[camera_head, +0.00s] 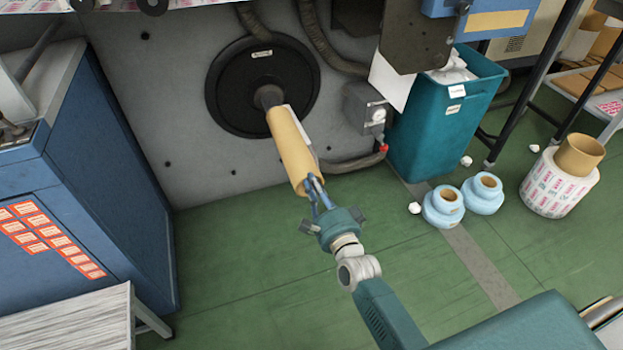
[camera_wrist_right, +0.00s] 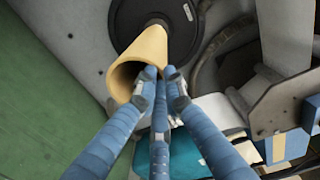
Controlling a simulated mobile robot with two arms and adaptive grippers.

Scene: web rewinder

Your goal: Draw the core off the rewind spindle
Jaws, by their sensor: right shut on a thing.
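The core (camera_head: 291,145) is a tan cardboard tube on the rewind spindle (camera_head: 268,96), which stands out from a round black plate (camera_head: 232,88) on the grey machine wall. My right gripper (camera_head: 316,188) is shut on the core at its near end. In the right wrist view the core (camera_wrist_right: 148,52) shows its open near end, with the gripper's blue fingers (camera_wrist_right: 160,85) at its right rim. The dark spindle shows between the core and the plate. How far the spindle reaches inside the core is hidden. My left gripper is not in view.
A teal bin (camera_head: 440,125) with white scraps stands right of the spindle. Two small blue rolls (camera_head: 441,208) and a larger printed roll (camera_head: 555,190) stand on the green floor. A blue cabinet (camera_head: 100,160) is at left. Floor below the core is clear.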

